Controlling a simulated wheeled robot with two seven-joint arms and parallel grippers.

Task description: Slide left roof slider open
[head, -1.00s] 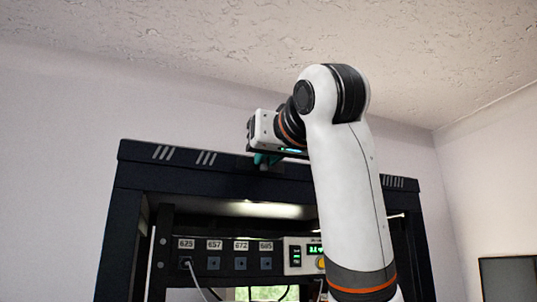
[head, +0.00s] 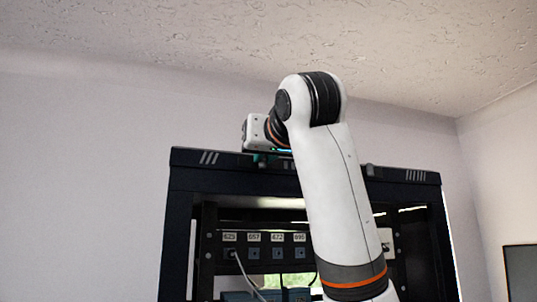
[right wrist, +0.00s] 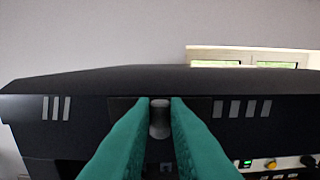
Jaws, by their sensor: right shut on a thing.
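The dark roof beam (head: 215,163) of a rack spans the head view and also shows in the right wrist view (right wrist: 90,85). A small grey round knob (right wrist: 159,118) sticks out of the roof front between two groups of pale stripes. I take it as the left slider's knob. My right gripper (head: 264,160) is at the roof's left half. Its green fingers (right wrist: 160,112) are on either side of the knob, shut on it. In the head view the hand and arm hide the knob and much of the roof. My left gripper is not in view.
Below the roof is a row of numbered sockets (head: 265,253) with cables. A bright window (right wrist: 255,58) lies beyond the roof in the wrist view. A dark screen (head: 521,272) is at the far right. The ceiling (head: 180,45) is above; free room shows left of the rack.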

